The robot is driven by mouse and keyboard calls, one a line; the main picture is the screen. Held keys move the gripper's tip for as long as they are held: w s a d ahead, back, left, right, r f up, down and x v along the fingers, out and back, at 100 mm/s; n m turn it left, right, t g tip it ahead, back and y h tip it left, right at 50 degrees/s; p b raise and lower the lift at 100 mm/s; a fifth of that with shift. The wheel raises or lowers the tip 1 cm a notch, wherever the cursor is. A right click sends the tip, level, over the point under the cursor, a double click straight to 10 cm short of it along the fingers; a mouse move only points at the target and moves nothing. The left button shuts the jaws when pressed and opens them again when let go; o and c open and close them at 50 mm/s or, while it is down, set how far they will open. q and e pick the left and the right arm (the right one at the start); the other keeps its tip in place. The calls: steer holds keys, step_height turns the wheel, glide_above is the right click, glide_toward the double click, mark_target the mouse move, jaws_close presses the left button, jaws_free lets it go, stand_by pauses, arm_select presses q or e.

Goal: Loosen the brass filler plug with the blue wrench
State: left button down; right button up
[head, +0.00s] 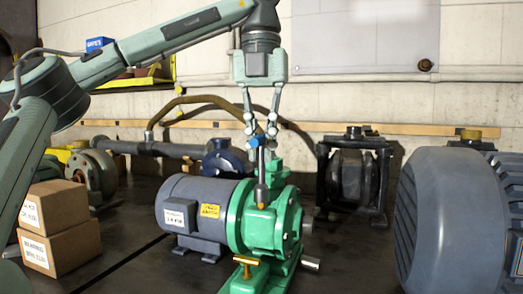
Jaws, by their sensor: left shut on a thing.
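The green gear housing (268,222) with its grey motor (200,205) stands on the dark bench in the middle of the head view. My left gripper (262,136) points straight down above it and is shut on the blue wrench (257,140). The wrench's grey shank hangs upright, with its dark lower end over the top of the housing. The brass filler plug (261,205) shows as a small orange-yellow piece directly under that end. I cannot tell how far the wrench sits over it. My right gripper is not in view.
A brass T-shaped piece (247,262) sits low on the green base. Two cardboard boxes (62,235) stand at the left. A large grey motor (450,220) fills the right, and a dark framed unit (353,175) stands behind. A brown hose (200,100) arches at the back.

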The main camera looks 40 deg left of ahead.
arm_select(q)
steer(key=shift+r, duration=0.55)
steer(key=shift+r, duration=0.1)
steer(key=shift+r, duration=2.45)
